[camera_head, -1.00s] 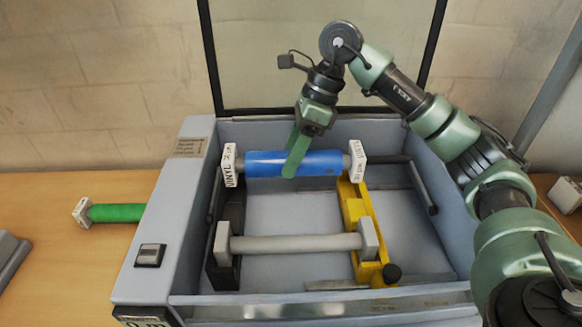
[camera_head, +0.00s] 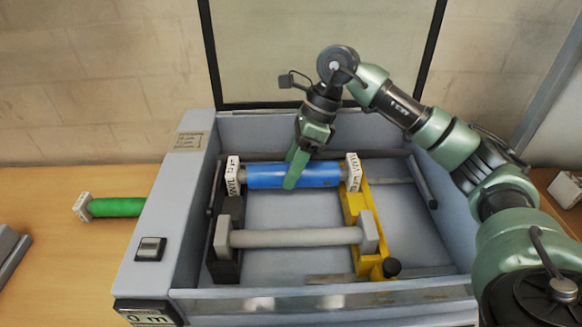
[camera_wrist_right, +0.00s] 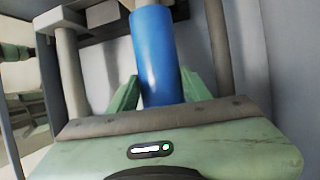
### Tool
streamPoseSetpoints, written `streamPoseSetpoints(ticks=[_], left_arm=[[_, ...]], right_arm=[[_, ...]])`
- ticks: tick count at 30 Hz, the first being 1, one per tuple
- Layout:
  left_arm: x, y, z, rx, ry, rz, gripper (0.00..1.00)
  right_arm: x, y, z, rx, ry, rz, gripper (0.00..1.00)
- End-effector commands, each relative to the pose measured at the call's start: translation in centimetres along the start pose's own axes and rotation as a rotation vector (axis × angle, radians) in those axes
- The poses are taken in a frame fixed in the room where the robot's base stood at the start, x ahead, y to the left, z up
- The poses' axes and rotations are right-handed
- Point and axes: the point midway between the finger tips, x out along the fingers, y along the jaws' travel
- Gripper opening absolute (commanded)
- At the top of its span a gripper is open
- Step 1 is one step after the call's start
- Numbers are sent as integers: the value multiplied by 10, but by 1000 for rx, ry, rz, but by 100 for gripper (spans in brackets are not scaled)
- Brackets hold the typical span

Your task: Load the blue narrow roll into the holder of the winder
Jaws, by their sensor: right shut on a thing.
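The blue roll (camera_head: 262,176) lies level across the rear of the winder's tray, with white labelled blocks at both ends. My right gripper (camera_head: 292,180) reaches down from above and is shut on the blue roll near its middle. In the right wrist view the blue roll (camera_wrist_right: 157,60) stands between the two green fingers. The holder has a black bracket (camera_head: 227,250) on the left and a yellow bracket (camera_head: 368,235) on the right. The roll's ends are above or at the rear of these brackets; whether they are seated I cannot tell. My left gripper is not in view.
A grey roller (camera_head: 295,238) spans the brackets in front of the blue roll. The winder's grey walls (camera_head: 168,225) surround the tray. A green roll (camera_head: 115,207) lies on the table to the left. A clear panel stands behind.

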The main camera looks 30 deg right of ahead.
Motion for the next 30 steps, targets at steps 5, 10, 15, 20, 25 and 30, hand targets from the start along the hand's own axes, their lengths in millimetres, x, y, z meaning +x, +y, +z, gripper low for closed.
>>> streamPoseSetpoints(ticks=[5, 10, 15, 20, 25, 30], left_arm=[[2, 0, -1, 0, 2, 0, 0], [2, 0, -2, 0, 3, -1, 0], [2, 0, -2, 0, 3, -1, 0], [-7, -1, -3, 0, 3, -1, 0], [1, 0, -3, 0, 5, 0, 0], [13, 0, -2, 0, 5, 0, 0]], right_arm=[[2, 0, -1, 0, 0, 0, 51], [2, 0, -1, 0, 0, 0, 70], [1, 0, -1, 0, 0, 0, 70], [-7, 1, 3, 0, 0, 0, 70], [-28, 0, 3, -1, -2, -6, 70], [-69, 0, 4, 0, -4, -6, 70]])
